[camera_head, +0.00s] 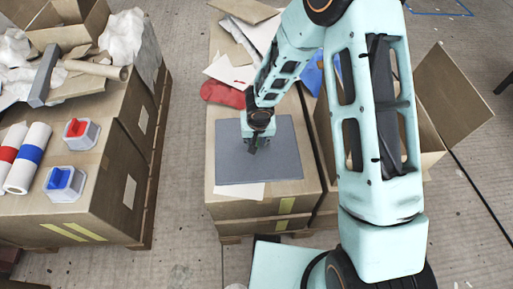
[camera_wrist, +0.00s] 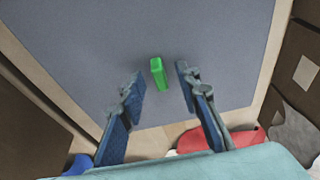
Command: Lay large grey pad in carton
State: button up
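The large grey pad (camera_head: 285,165) lies flat on top of a cardboard box in the middle of the head view. It also fills most of the wrist view (camera_wrist: 70,50). A small green block (camera_wrist: 157,73) stands on the pad in the wrist view. My gripper (camera_head: 254,147) is over the pad, pointing down. In the wrist view its blue fingers are apart, one on each side of the green block, with gaps on both sides. Whether the fingertips reach block height is unclear. An open carton (camera_head: 455,95) at the right is largely hidden behind my arm.
The box (camera_head: 235,208) under the pad also carries a red cloth (camera_head: 222,94) and paper scraps at its far end. At the left, another box top holds rolls (camera_head: 28,158), a red-lidded container (camera_head: 81,133) and a blue-lidded one (camera_head: 64,183). Floor shows between them.

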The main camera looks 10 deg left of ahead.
jog(key=shift+c, duration=0.4)
grip_shut()
